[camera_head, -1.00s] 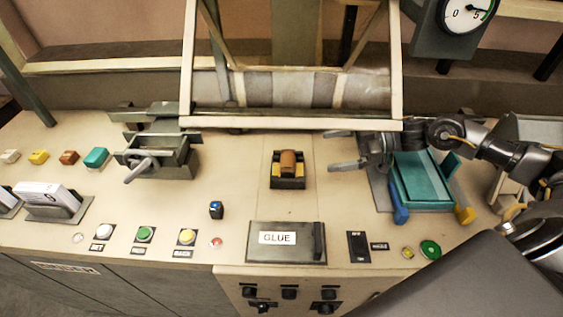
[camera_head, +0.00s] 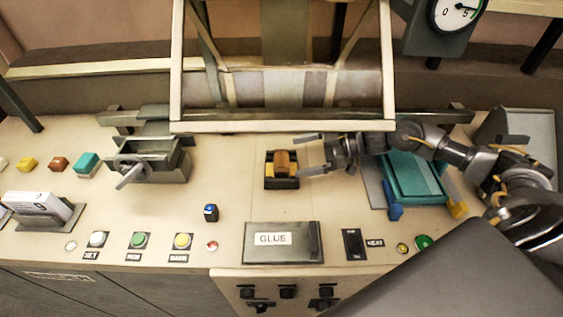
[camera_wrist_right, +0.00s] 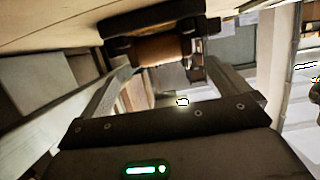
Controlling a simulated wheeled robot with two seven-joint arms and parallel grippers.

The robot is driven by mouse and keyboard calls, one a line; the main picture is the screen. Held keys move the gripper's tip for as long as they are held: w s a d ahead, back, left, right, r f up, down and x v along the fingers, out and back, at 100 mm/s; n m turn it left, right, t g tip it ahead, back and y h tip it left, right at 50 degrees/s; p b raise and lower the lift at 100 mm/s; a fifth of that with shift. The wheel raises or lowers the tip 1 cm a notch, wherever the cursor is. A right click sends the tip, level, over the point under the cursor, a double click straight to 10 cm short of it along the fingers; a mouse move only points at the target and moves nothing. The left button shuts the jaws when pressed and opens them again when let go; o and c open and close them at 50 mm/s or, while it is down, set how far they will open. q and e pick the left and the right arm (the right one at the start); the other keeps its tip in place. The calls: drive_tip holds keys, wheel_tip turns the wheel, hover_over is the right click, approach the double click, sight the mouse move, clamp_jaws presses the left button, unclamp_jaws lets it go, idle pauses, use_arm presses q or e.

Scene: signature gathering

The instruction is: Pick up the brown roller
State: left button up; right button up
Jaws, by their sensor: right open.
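The brown roller (camera_head: 282,160) sits in a small dark holder (camera_head: 282,184) with yellow sides, at the middle of the worktop. My right gripper (camera_head: 308,155) is open and empty just right of the roller, its two fingers pointing left toward it. In the right wrist view the roller (camera_wrist_right: 150,49) lies ahead at the top, and the open fingers (camera_wrist_right: 170,72) reach toward its two sides. The exact gap between fingertips and roller is hard to judge. My left gripper is not in view.
A pale frame (camera_head: 285,127) stands behind the roller. A black GLUE box (camera_head: 305,254) is in front, a teal tray (camera_head: 415,178) at right under my right arm, and a grey vise-like device (camera_head: 150,158) at left. Buttons line the front edge.

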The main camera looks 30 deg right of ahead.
sight(285, 159)
drive_tip(key=p+x, duration=0.1)
drive_tip(key=x, duration=0.1)
drive_tip(key=p+x, duration=0.1)
drive_tip(key=x, duration=0.1)
drive_tip(key=shift+a+r+p, duration=0.1)
drive_tip(key=shift+a+p, duration=0.25)
drive_tip(key=shift+p, duration=0.05)
drive_tip(key=shift+w+a, duration=0.15)
drive_tip(key=shift+c, duration=0.6)
drive_tip(key=c, duration=1)
